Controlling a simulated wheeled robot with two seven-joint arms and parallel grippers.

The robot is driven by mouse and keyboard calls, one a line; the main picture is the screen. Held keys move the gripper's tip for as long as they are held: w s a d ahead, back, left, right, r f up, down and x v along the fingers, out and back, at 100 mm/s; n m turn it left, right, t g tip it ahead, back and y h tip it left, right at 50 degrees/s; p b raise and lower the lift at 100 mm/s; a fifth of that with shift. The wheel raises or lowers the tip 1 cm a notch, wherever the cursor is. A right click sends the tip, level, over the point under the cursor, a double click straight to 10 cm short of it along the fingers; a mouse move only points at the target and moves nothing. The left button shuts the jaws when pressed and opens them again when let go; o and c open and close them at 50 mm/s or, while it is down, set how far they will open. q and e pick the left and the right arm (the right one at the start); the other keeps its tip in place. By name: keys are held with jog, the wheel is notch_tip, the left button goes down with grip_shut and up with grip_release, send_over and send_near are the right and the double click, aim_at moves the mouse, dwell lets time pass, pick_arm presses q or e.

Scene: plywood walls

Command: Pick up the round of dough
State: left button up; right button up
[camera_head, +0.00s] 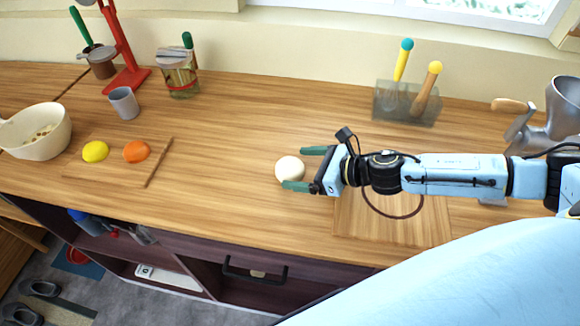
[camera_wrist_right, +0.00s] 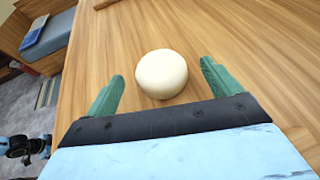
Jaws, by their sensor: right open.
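The round of dough (camera_head: 289,169) is a pale cream ball on the wooden counter, near the middle of the head view. My right gripper (camera_head: 299,168) comes in from the right and is open. Its green fingers lie on the far and near sides of the dough, with the dough around the fingertips. In the right wrist view the dough (camera_wrist_right: 161,74) sits centred between the two spread fingers (camera_wrist_right: 161,82), with a visible gap on each side. It does not look gripped. My left gripper is not in view.
A wooden board (camera_head: 392,232) lies under my right arm. A utensil holder (camera_head: 407,104) stands behind.

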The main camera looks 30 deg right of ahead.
aim_at(276, 167)
jog(key=shift+x, duration=1.55)
jog(key=shift+c, duration=0.2)
jog(key=c, duration=1.1)
jog(key=shift+o, duration=0.2)
